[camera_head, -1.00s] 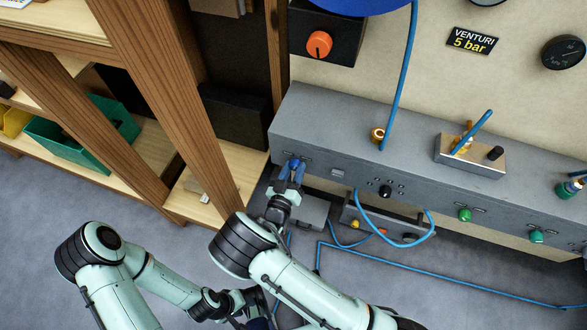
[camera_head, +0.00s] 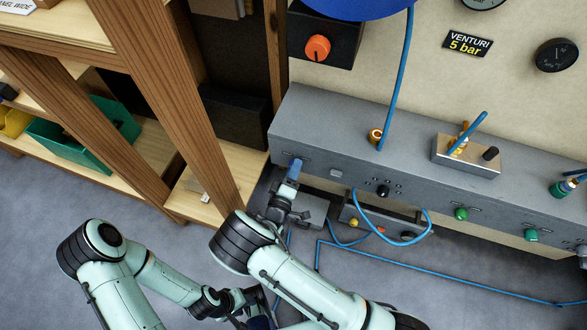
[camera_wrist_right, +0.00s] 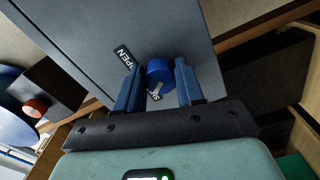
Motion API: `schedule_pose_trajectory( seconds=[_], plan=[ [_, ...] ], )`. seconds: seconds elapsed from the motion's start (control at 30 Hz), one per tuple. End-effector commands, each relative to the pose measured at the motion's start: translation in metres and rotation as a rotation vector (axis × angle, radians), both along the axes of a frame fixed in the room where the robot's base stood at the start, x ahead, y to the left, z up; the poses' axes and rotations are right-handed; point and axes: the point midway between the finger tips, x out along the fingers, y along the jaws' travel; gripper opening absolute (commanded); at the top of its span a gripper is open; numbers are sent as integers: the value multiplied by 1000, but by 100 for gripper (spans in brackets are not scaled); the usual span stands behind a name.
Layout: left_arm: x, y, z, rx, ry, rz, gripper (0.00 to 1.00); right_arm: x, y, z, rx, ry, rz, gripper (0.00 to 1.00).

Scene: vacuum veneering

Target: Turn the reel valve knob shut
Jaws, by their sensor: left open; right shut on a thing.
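The blue reel valve knob (camera_wrist_right: 160,72) sits on the grey panel between the two blue fingers of my right gripper (camera_wrist_right: 157,84) in the right wrist view. My right gripper is shut on it. A white mark shows on the near side of the knob, and a black label, partly covered and ending in "PEN", lies at its upper left. In the head view my right gripper (camera_head: 295,168) is at the left end of the long grey box's front, its fingers seen edge-on and hiding the knob. My left gripper (camera_head: 250,302) is open, low at the bottom edge and partly hidden.
The long grey box (camera_head: 350,125) carries green knobs, a black knob and a brass fitting with a blue hose. A wooden shelf frame (camera_head: 150,90) stands close on the left, with a green bin (camera_head: 85,140). Blue hoses run over the floor below.

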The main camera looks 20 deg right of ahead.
Motion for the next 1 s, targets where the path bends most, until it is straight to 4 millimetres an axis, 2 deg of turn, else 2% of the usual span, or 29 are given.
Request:
schedule_pose_trajectory(
  seconds=[0.3, 0.83, 0.87, 0.9, 0.93, 1.0],
  plan=[
    [-1, 0, 2, 0, 3, -1, 43, -1, 0, 0, -97, 68, 0, 7],
    [-1, 0, 2, -1, 4, -1, 43, -1, 0, -1, -117, 82, 0, 7],
    [-1, 0, 2, -1, 4, -1, 43, -1, 0, -1, -117, 82, 0, 41],
    [-1, 0, 2, -1, 4, -1, 43, -1, 0, -1, -117, 82, 0, 54],
    [-1, 0, 2, -1, 4, -1, 43, -1, 0, -1, -117, 82, 0, 63],
    [-1, 0, 2, -1, 4, -1, 43, -1, 0, 0, -116, 81, 0, 63]
  ],
)
